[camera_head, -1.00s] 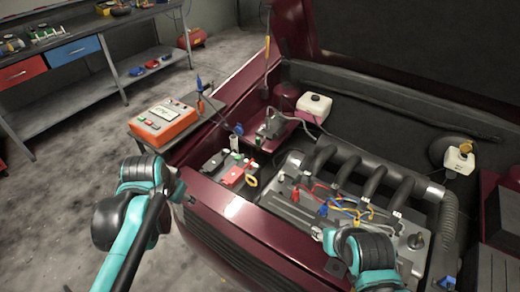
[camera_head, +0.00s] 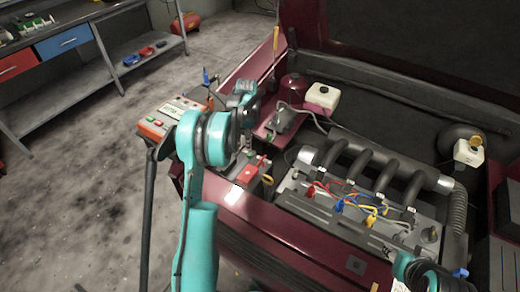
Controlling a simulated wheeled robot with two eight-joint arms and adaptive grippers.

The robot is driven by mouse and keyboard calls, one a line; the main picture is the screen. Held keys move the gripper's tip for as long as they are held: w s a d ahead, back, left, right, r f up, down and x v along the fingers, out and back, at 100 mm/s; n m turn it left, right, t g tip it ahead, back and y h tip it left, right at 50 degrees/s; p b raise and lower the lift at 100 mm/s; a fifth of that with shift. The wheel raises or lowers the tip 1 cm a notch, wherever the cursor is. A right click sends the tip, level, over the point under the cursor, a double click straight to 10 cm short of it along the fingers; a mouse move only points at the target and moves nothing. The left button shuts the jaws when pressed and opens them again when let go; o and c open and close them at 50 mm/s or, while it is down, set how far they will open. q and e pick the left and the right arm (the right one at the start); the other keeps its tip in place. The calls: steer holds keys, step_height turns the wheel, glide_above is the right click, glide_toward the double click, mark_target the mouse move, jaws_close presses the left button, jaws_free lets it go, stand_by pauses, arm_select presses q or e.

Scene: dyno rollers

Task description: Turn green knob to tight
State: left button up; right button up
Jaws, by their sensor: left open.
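My left arm reaches over the car's front left corner, above the battery (camera_head: 246,172). Its open gripper (camera_head: 247,138) is small and dark beside the arm's large teal and black joint, near the battery. I cannot make out its fingertips well, nor whether they touch anything.
An orange tester (camera_head: 160,123) stands on a stand left of the car. The engine (camera_head: 350,185) with coloured leads lies right of the battery. White reservoirs (camera_head: 322,99) stand farther back. A workbench (camera_head: 75,22) is at the back left, with open floor before it.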

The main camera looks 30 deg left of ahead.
mark_target(249, 154)
arm_select(q)
step_height(249, 154, down, 7)
steer(key=b, duration=0.2)
steer(key=shift+f+b, duration=0.2)
steer(key=shift+b, duration=0.1)
steer(key=shift+s, duration=0.1)
jaws_close()
